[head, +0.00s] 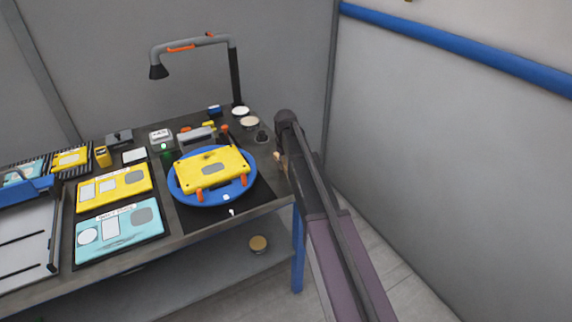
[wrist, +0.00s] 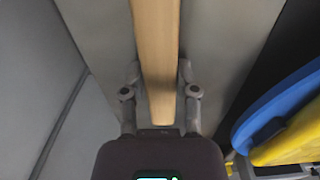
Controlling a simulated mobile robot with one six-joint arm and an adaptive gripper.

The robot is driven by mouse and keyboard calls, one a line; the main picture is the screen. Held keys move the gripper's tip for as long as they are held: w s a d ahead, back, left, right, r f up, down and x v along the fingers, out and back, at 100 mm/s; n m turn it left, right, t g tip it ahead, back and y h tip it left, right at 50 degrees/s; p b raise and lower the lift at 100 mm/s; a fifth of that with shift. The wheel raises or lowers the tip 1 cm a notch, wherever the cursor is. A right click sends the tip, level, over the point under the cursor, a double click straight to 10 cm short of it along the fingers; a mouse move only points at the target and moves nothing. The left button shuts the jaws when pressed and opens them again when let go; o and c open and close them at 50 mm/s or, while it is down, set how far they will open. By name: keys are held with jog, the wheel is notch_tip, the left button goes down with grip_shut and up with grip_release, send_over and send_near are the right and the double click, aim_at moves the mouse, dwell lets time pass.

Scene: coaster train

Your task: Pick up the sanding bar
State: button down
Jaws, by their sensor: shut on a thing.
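The sanding bar (wrist: 155,35) is a long pale wooden bar in the wrist view, running from the top edge down between my fingers. My gripper (wrist: 158,78) is shut on it, with one finger on each side. In the head view my gripper (head: 282,158) is at the right end of the workbench, mostly hidden behind my own arm. Only a small tan piece of the bar shows there. The bar's far end is cut off in the wrist view, and I cannot see its sanding face.
A blue round turntable (head: 227,198) with a yellow plate (head: 228,160) on it stands left of my gripper. A grey lamp (head: 190,45) arches over the workbench (head: 190,228). Yellow and teal boards lie further left. A grey wall (head: 450,150) stands close on the right.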

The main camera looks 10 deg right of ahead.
aim_at(285, 164)
jog(key=shift+r+p, duration=1.25)
jog(key=shift+r, duration=0.1)
jog(key=shift+s+a+r+p, duration=0.2)
jog(key=shift+s+r+p, duration=0.3)
jog(key=shift+r+p, duration=0.1)
jog(key=s+a, duration=0.2)
jog(key=s, duration=0.2)
jog(key=s+a, duration=0.2)
jog(key=s, duration=0.3)
jog(key=s+a+r+p, duration=0.1)
jog(key=s+a, duration=0.1)
jog(key=s, duration=0.2)
jog(key=shift+s, duration=0.4)
jog(key=c, duration=1.2)
grip_release()
jog(key=shift+c, duration=0.9)
jog(key=shift+d, duration=0.15)
